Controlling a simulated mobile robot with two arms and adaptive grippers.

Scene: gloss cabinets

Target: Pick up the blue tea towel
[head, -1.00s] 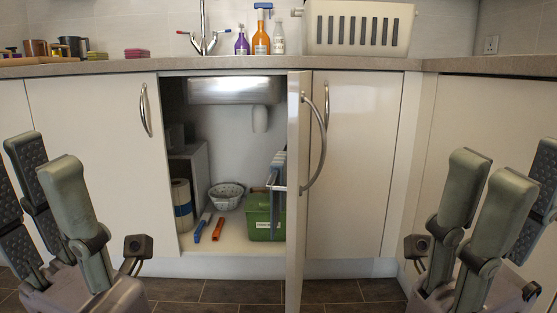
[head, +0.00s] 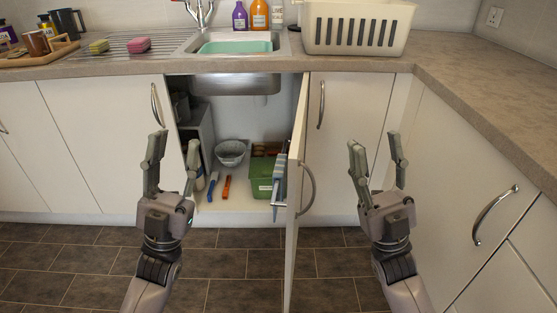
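A blue-grey cloth, which looks like the blue tea towel (head: 279,175), hangs on a rail on the inner side of the open cabinet door (head: 298,150). I see it nearly edge-on, so most of its face is hidden. My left gripper (head: 174,147) is open and empty, in front of the left side of the cupboard opening, well left of the towel. My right gripper (head: 376,147) is open and empty, in front of the closed door to the right. The open door stands between my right gripper and the towel.
Inside the cupboard are a green crate (head: 262,180), a grey basket (head: 230,153), an orange-handled item (head: 227,187) and a blue one (head: 213,185). Above are the sink (head: 238,48) and a white rack (head: 357,30). The tiled floor (head: 215,265) in front is clear.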

